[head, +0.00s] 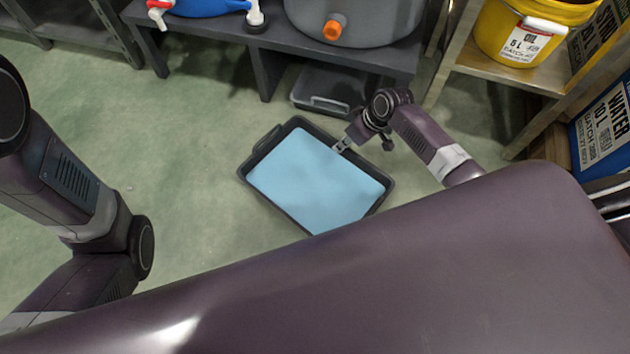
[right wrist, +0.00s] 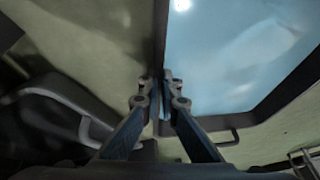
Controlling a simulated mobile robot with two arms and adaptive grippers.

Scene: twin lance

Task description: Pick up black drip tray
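The black drip tray (head: 262,201) lies on the green floor in the middle of the head view, holding a light blue fill. Its rim and a side handle also show in the right wrist view (right wrist: 222,138). My right gripper (head: 342,146) is at the tray's upper right edge. In the right wrist view its fingers (right wrist: 161,100) stand close on either side of the tray's wall, one inside over the blue and one outside, and look closed on it. My left arm shows at the left, but its gripper is out of view.
A second dark tray (head: 322,104) sits under the grey bench (head: 270,40), just behind the drip tray. A wooden shelf (head: 490,68) with a yellow bucket (head: 530,30) stands at the right. Green floor left of the tray is clear.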

